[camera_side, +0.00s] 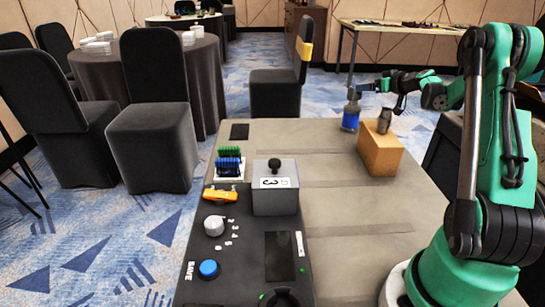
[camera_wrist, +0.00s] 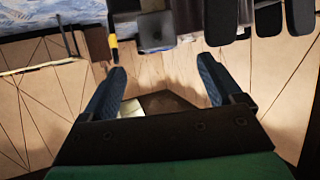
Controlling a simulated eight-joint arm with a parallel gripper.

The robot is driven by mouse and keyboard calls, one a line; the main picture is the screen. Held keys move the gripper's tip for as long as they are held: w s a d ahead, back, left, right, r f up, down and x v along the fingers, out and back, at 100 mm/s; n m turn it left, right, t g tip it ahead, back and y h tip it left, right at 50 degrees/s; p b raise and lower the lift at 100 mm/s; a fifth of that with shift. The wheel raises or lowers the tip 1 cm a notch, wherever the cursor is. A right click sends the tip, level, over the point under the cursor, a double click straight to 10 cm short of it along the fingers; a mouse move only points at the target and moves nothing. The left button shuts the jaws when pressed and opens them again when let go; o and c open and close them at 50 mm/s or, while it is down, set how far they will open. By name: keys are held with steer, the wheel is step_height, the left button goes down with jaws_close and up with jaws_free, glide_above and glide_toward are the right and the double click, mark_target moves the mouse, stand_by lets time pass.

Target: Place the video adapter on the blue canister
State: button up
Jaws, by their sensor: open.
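The blue canister (camera_side: 350,117) stands upright at the far edge of the table, left of a tan block. A small grey piece (camera_side: 353,95) shows at its top; I cannot tell whether it is part of the canister or the video adapter. A dark grey object (camera_side: 384,121) sits on the tan block; I cannot identify it surely as the adapter either. My gripper (camera_side: 361,88) is level, close above the canister's top and pointing left. In the wrist view its blue fingers (camera_wrist: 161,66) are apart with nothing held between them.
The tan block (camera_side: 380,155) stands right of the canister. A grey box with a black knob (camera_side: 275,190), green and blue connectors (camera_side: 229,160), an orange piece (camera_side: 220,195) and a control panel (camera_side: 235,265) fill the table's left side. The middle (camera_side: 335,205) is clear. Chairs stand beyond.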

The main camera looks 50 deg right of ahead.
steer(key=v, duration=0.4)
steer(key=w+a+r+n+g+y, duration=0.1)
steer(key=w+a+y, duration=0.2)
steer(key=a, duration=0.8)
steer(key=w+a+r+n+g+y, duration=0.1)
steer(key=w+a+n+g+y, duration=0.15)
steer(key=a, duration=0.95)
steer(key=s+a+f, duration=0.1)
steer(key=s+a, duration=0.1)
steer(key=a, duration=0.3)
steer(key=s+a+f+g, duration=0.1)
steer(key=s+a, duration=0.2)
steer(key=a, duration=0.3)
steer(key=s+a+f+n+g, duration=0.1)
steer(key=s+a+f, duration=0.1)
steer(key=a, duration=0.3)
steer(key=shift+s+a, duration=0.4)
steer(key=shift+s, duration=0.3)
